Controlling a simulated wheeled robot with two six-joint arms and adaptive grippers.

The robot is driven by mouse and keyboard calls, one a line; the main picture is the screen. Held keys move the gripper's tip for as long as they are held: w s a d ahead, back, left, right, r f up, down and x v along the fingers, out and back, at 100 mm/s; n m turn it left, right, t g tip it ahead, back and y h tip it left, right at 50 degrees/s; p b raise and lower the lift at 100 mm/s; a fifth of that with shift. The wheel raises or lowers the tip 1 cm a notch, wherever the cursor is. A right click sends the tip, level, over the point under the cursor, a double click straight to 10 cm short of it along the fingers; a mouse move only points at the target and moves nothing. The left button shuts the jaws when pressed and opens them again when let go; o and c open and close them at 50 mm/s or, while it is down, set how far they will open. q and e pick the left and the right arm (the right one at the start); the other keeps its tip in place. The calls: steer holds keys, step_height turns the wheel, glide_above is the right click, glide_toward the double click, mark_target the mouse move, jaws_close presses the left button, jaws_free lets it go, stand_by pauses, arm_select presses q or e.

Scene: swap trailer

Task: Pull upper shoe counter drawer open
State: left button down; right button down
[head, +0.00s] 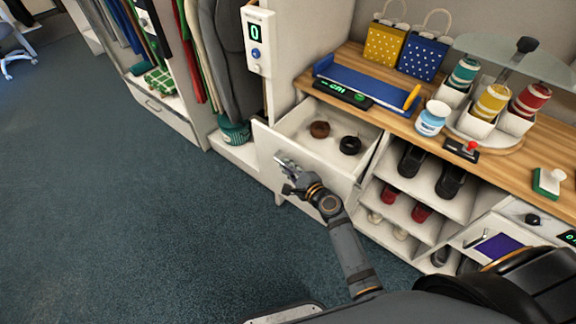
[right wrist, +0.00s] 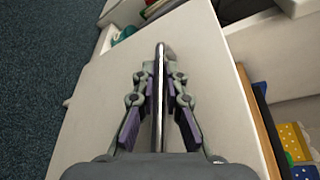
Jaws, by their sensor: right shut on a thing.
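The upper drawer (head: 264,139) of the wooden-topped counter stands pulled out, its inside showing. A brown round item (head: 320,129) and a black round item (head: 350,145) lie in it. My right gripper (head: 288,172) is at the drawer's front face. In the right wrist view my right gripper (right wrist: 160,98) is shut on the long metal handle bar (right wrist: 159,75), with a finger on each side. The white drawer front (right wrist: 105,95) fills much of that view. The gripper hides part of the handle in the head view. My left gripper is not in view.
Shelves with black shoes (head: 450,181) and red shoes (head: 421,212) are right of the drawer. A blue tray (head: 366,84), a white-blue jar (head: 432,118) and gift bags (head: 423,58) stand on the counter (head: 400,123). Open carpet (head: 130,220) lies to the left.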

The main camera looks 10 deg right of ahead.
steer(key=c, duration=1.7)
jaws_free()
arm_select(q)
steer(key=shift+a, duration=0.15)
arm_select(e)
steer(key=shift+s+d, duration=0.1)
steer(key=v, duration=1.1)
steer(key=shift+s+d, duration=0.1)
steer(key=shift+s, duration=0.25)
